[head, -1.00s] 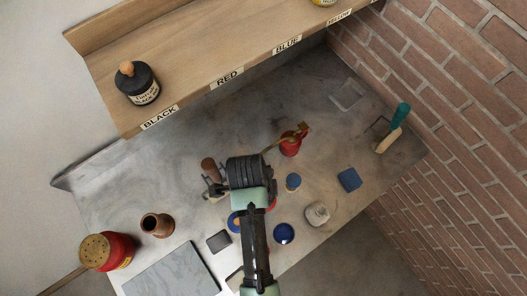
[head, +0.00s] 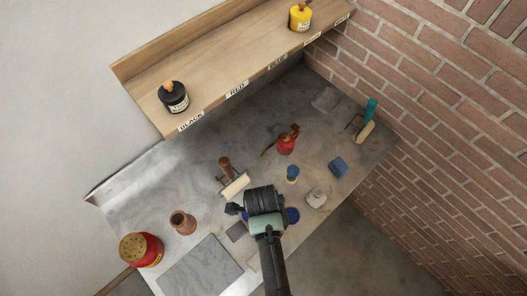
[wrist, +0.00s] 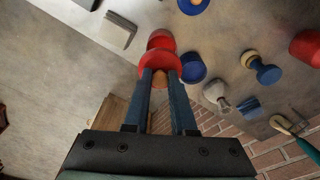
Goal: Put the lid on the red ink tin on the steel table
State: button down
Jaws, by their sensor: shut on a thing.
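My gripper (wrist: 160,80) is shut on the wooden knob of a red lid (wrist: 153,62). In the wrist view the lid hangs just off the fingertips. The red ink tin (wrist: 161,37) shows just beyond it, partly covered by the lid; I cannot tell whether they touch. In the head view my gripper (head: 264,202) is low over the front part of the steel table (head: 205,160). The red tin and the lid are hidden behind it there.
A blue tin (wrist: 193,69) sits close beside the red one. A blue piece with a wooden knob (wrist: 194,4), a grey block (wrist: 117,32) and a pale grey object (head: 316,197) are near. A red oil can (head: 286,145) and hand roller (head: 235,187) stand farther back.

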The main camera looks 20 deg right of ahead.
jog(key=shift+w+d+f+b, duration=0.1)
jog(key=shift+w+f+b, duration=0.05)
jog(key=shift+f+b, duration=1.05)
notch_tip(320, 180, down, 2)
jog(key=shift+f+b, duration=0.15)
jog(key=shift+b, duration=1.1)
jog(key=shift+f+b, duration=0.5)
jog(key=shift+f, duration=0.35)
jog(key=shift+p, duration=0.45)
jog(key=shift+f, duration=0.15)
jog(key=shift+c, duration=0.9)
grip_release()
